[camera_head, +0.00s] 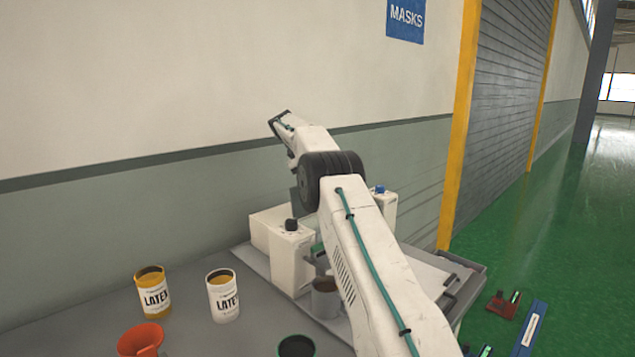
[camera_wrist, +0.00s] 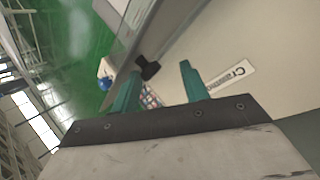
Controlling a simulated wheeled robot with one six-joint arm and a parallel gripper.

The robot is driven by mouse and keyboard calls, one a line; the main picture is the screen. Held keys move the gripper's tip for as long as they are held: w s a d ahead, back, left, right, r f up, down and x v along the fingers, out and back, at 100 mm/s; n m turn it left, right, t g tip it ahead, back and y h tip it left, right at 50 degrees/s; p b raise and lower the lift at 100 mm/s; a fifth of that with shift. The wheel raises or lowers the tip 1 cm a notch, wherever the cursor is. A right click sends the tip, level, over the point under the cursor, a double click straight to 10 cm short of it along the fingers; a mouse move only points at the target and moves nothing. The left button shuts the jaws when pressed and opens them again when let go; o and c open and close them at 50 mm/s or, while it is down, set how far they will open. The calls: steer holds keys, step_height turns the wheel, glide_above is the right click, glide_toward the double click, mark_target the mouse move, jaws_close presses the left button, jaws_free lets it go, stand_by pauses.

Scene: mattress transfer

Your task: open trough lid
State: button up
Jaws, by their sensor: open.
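My gripper (camera_wrist: 158,82) shows in the wrist view with two teal fingers apart and nothing held between them. A small black knob or handle (camera_wrist: 148,68) shows just beyond and between the fingertips, beside a long grey edge (camera_wrist: 128,45). Contact with it cannot be told. A pale machine surface (camera_wrist: 240,35) with a printed label (camera_wrist: 233,77) lies to the right. In the head view the white machine (camera_head: 292,262) stands on the table, partly behind my arm. I cannot make out the trough lid for certain, and my fingertips are hidden there.
Two latex cans (camera_head: 152,295) (camera_head: 223,298), an orange funnel-like cup (camera_head: 140,340) and a grey cup (camera_head: 325,298) stand on the grey table (camera_head: 75,340). The wall is close behind the machine. Green floor (camera_head: 540,240) is open at the right, with tools lower down.

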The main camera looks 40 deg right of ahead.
steer(key=shift+a+r, duration=0.1)
steer(key=s+a+r, duration=0.2)
steer(key=s+a, duration=0.1)
steer(key=s, duration=0.4)
steer(key=s+a+r, duration=0.2)
steer(key=s+a, duration=0.1)
steer(key=s, duration=0.4)
steer(key=shift+s+a+r, duration=0.15)
steer(key=shift+s+r, duration=0.2)
steer(key=shift+r, duration=0.05)
stand_by(0.4)
steer(key=shift+w, duration=0.1)
